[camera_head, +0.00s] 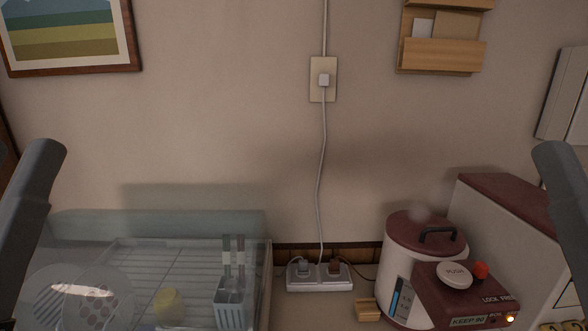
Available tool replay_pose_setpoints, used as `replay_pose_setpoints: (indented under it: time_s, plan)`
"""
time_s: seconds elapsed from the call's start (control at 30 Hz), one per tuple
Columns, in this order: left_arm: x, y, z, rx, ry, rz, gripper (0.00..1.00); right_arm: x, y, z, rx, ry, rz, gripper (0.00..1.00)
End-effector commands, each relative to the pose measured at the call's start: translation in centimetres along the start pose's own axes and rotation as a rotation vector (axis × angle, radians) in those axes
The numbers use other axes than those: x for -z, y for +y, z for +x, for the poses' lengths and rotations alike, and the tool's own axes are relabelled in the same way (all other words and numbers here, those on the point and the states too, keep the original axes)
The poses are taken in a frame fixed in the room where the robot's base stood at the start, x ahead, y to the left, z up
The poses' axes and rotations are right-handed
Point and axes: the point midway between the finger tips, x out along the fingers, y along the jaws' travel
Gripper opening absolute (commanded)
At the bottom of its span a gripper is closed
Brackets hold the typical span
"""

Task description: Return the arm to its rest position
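A dark grey link of my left arm (28,205) stands at the left edge of the head view. A matching link of my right arm (565,200) stands at the right edge. Both slant downward and outward out of the picture. Neither gripper shows, so their fingers and anything held are hidden. Both visible links are apart from each other, with the wall and counter between them.
A dish dryer (150,225) with a clear cover holds plates, a yellow cup (168,305) and a cutlery holder (233,303). A power strip (320,277) sits at the middle. A red-lidded water boiler (425,235) stands at the right beside a white-sided, red-topped box (515,205).

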Motion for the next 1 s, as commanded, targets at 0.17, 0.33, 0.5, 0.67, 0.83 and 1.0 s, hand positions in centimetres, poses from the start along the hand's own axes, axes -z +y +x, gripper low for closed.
replay_pose_setpoints:
  time_s: [0.17, 0.33, 0.5, 0.67, 0.83, 1.0]
  plan:
    - [5.5, -0.2, 5.8, 0.005, 0.003, -0.011, 0.47, 5.5, 0.0, 5.8, 0.000, 0.003, 0.000, 0.50]
    - [10.4, -0.3, 11.1, 0.005, 0.003, -0.012, 0.47, 10.4, 0.1, 11.2, 0.000, 0.001, 0.000, 0.50]
    - [16.3, -0.5, 17.5, 0.006, 0.003, -0.012, 0.47, 16.3, 0.1, 17.6, 0.000, 0.002, 0.000, 0.50]
    - [21.6, -0.6, 23.2, 0.006, 0.002, -0.012, 0.47, 21.6, 0.1, 23.3, 0.000, 0.002, 0.000, 0.50]
    - [25.2, -0.7, 27.1, 0.006, 0.002, -0.013, 0.47, 25.2, 0.1, 27.2, 0.000, 0.002, 0.000, 0.50]
    - [26.0, -0.7, 28.0, 0.006, 0.001, -0.013, 0.47, 26.0, 0.1, 28.1, 0.000, 0.001, 0.000, 0.50]
